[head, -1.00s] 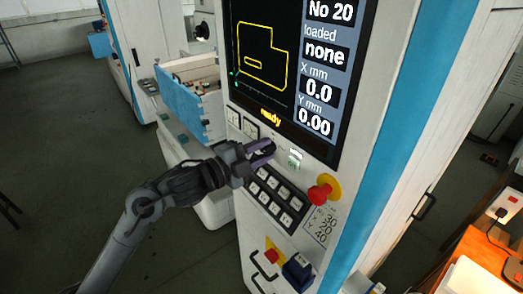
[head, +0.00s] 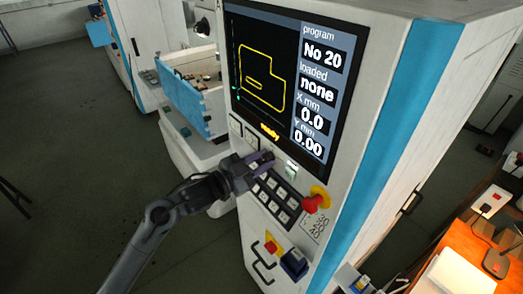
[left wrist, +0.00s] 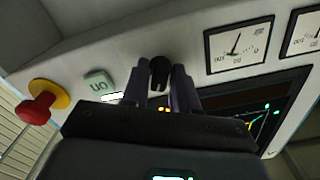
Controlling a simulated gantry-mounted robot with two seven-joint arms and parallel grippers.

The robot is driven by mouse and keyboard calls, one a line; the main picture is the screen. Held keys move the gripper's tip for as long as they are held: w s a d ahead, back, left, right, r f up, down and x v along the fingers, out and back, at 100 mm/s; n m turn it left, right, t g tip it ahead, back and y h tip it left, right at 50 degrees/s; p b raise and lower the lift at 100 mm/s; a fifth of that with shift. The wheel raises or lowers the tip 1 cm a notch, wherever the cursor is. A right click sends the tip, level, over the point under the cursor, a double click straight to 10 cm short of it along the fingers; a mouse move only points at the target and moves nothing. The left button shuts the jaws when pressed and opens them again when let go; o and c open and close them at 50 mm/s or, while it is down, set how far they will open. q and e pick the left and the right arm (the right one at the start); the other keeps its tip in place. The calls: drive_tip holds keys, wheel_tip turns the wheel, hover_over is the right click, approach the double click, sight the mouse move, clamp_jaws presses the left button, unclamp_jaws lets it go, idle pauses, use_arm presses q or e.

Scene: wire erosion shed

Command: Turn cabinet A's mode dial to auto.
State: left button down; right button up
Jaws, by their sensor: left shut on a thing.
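The machine cabinet (head: 395,85) has a sloping control panel under its screen (head: 268,68). My left gripper (head: 264,160) is at this panel, above the black key block (head: 275,195). In the left wrist view my two fingers (left wrist: 165,88) stand on either side of a black dial knob (left wrist: 159,70) and are shut on it. In the head view the gripper largely hides the knob. The dial's setting cannot be read. My right gripper is not in view.
A red emergency button (head: 314,202) on yellow sits right of the keys. A pale green "ON" button (left wrist: 98,84) is beside the dial. Two gauges (left wrist: 238,47) are on its other side. A blue-fronted tray (head: 185,98) stands left. An orange bench (head: 480,255) is at lower right.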

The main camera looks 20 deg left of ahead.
use_arm(q)
drive_tip(key=n+p, duration=0.3)
drive_tip(key=p, duration=0.1)
drive_tip(key=shift+r+n, duration=0.25)
drive_tip(key=shift+n, duration=0.15)
drive_tip(key=shift+f+n+p, duration=0.15)
drive_tip(key=shift+n+p, duration=0.65)
drive_tip(key=shift+p, duration=0.05)
drive_tip(key=c, duration=1.1)
unclamp_jaws()
drive_tip(key=shift+o, duration=0.2)
drive_tip(key=shift+f, duration=0.1)
